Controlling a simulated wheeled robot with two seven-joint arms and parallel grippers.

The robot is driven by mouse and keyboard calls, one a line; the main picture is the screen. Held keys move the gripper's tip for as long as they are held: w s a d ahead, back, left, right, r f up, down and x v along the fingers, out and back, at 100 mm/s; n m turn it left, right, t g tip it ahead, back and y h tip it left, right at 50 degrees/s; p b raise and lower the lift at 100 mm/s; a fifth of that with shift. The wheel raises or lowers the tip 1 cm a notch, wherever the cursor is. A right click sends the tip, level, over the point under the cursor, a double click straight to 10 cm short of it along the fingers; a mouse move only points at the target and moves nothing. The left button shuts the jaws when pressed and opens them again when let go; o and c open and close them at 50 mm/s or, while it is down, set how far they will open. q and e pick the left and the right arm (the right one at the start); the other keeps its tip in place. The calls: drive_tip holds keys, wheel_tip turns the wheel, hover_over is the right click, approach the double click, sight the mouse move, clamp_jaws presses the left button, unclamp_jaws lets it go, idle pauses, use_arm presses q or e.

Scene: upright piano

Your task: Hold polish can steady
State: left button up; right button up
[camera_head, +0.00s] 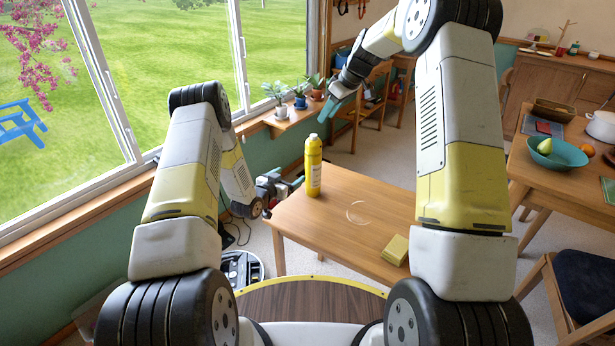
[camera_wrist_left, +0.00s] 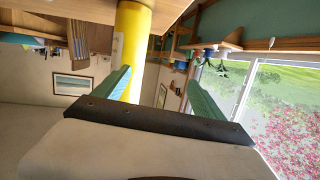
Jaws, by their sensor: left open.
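The polish can (camera_head: 314,168) is a yellow can with a light cap, standing upright at the back left corner of the wooden table (camera_head: 345,190). The left wrist view is turned over. There the yellow can (camera_wrist_left: 131,50) shows between the two spread teal fingers of my left gripper (camera_wrist_left: 160,95), closer to the left one. I cannot tell whether a finger touches it. My right gripper (camera_head: 338,104) hangs beyond the table, away from the can.
A yellow block (camera_head: 395,250) lies at the table's front right, and a clear round outline (camera_head: 357,212) shows mid-table. Potted plants (camera_head: 299,98) stand on the window shelf (camera_head: 282,122). Another table with a teal bowl (camera_head: 557,154) is at right. A dark-seated chair (camera_head: 585,290) stands lower right.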

sight(310, 173)
use_arm(q)
drive_tip(key=shift+s+d+f+t+h, duration=0.15)
drive_tip(key=shift+d+f, duration=0.25)
drive_tip(key=shift+d, duration=0.25)
drive_tip(key=shift+s+d+f+t+h, duration=0.15)
drive_tip(key=shift+d+f, duration=0.2)
drive_tip(key=shift+d, duration=0.25)
drive_tip(key=d, duration=0.1)
drive_tip(key=d+r+t, duration=0.1)
drive_tip(key=d, duration=0.1)
drive_tip(key=d+r+t, duration=0.1)
drive_tip(key=shift+w+d+n, duration=0.2)
drive_tip(key=shift+w+n, duration=0.1)
drive_tip(key=shift+w, duration=0.1)
drive_tip(key=shift+w+d, duration=0.2)
drive_tip(key=shift+w, duration=0.1)
drive_tip(key=shift+x, duration=3.5)
clamp_jaws()
use_arm(e)
clamp_jaws()
